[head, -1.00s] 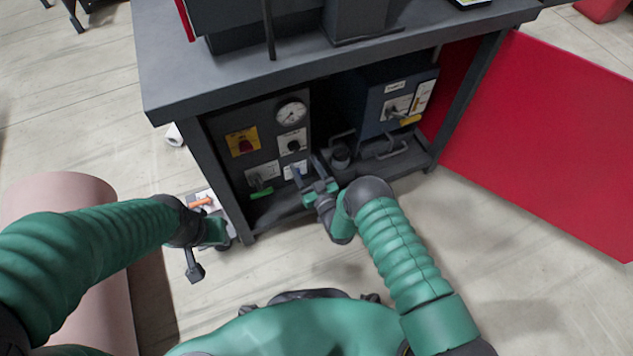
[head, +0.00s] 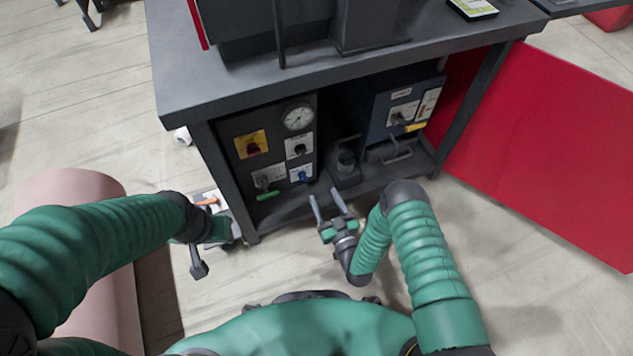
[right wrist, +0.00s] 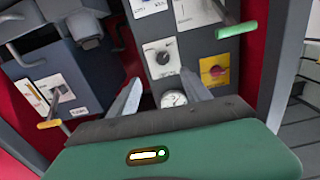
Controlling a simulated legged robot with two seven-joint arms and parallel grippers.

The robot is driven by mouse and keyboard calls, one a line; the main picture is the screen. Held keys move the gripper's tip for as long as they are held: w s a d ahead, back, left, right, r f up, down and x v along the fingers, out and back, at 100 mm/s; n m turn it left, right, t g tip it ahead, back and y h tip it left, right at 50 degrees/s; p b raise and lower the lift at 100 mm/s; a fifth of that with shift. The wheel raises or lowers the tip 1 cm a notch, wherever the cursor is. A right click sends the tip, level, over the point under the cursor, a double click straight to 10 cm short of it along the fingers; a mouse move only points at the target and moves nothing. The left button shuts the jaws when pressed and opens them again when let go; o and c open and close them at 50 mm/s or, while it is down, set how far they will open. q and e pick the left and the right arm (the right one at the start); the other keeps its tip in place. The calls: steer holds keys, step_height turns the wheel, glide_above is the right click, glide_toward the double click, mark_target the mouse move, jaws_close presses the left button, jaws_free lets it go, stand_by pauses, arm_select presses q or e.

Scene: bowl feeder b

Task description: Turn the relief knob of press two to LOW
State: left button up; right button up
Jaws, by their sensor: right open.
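The control panel (head: 275,130) in the open press cabinet carries a black knob (head: 300,150) on a white plate below the round gauge (head: 298,117). A blue knob (head: 303,175) sits on another white plate lower down. I cannot read which is the relief knob or its setting. The right wrist view shows the black knob (right wrist: 163,57) and gauge (right wrist: 173,98) turned over. My right gripper (head: 325,194) is open and empty, in front of the cabinet and apart from the panel. My left gripper (head: 203,250) hangs left of the cabinet; its opening is unclear.
The panel also has a red switch on yellow (head: 252,146) and a green-handled lever (head: 268,195). A blue unit (head: 400,103) with a yellow-handled lever (head: 414,127) stands right. The red door (head: 545,150) is open to the right. The tabletop (head: 300,65) overhangs the panel.

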mark_target(302, 152)
steer(key=b+x, duration=0.2)
steer(key=x, duration=0.3)
steer(key=b+x, duration=0.3)
steer(key=x, duration=0.2)
steer(key=r+b+x, duration=0.1)
steer(key=b+x, duration=0.2)
steer(key=x, duration=0.3)
steer(key=shift+a, duration=0.25)
steer(key=shift+w+a+r, duration=0.15)
steer(key=shift+w+a, duration=0.05)
steer(key=shift+w, duration=0.3)
jaws_close()
steer(key=shift+r, duration=0.15)
steer(key=shift+p, duration=0.35)
arm_select(q)
steer(key=s+x, duration=0.2)
steer(key=x, duration=0.6)
steer(key=shift+f, duration=0.6)
